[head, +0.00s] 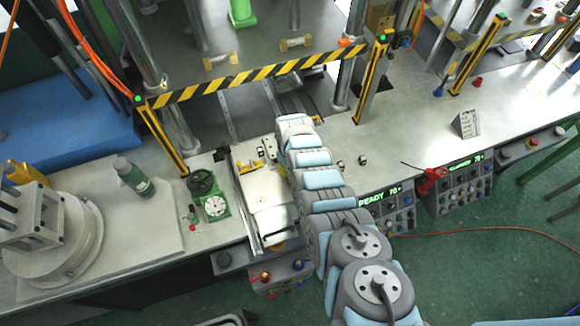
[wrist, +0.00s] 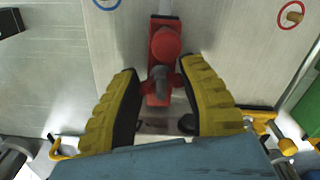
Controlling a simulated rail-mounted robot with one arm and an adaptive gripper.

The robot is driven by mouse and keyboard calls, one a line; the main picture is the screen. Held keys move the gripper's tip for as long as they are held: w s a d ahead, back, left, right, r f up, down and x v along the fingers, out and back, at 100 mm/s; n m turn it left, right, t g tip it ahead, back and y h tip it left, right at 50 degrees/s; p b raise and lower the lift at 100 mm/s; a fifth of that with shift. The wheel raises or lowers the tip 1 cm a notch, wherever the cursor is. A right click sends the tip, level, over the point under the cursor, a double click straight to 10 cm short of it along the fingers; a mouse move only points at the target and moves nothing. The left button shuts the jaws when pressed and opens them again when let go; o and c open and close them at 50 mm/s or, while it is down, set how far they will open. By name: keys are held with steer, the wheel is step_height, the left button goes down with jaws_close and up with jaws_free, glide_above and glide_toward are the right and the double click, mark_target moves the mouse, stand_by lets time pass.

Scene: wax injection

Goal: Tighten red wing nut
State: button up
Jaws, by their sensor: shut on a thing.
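The exact contact at the fingertips is hard to make out.
A yellow-black striped bar (head: 258,76) spans the press beyond my arm. Control panels (head: 388,207) line the front edge at right. The bench around the grey sign (head: 466,124) is mostly clear.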

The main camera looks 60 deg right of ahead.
steer(key=m, duration=0.4)
steer(key=shift+w+a+m, duration=0.1)
steer(key=shift+m, duration=0.3)
steer(key=shift+m+b, duration=0.35)
steer(key=shift+m, duration=1.65)
steer(key=o, duration=1.2)
steer(key=shift+r, duration=0.15)
step_height(320, 180, up, 12)
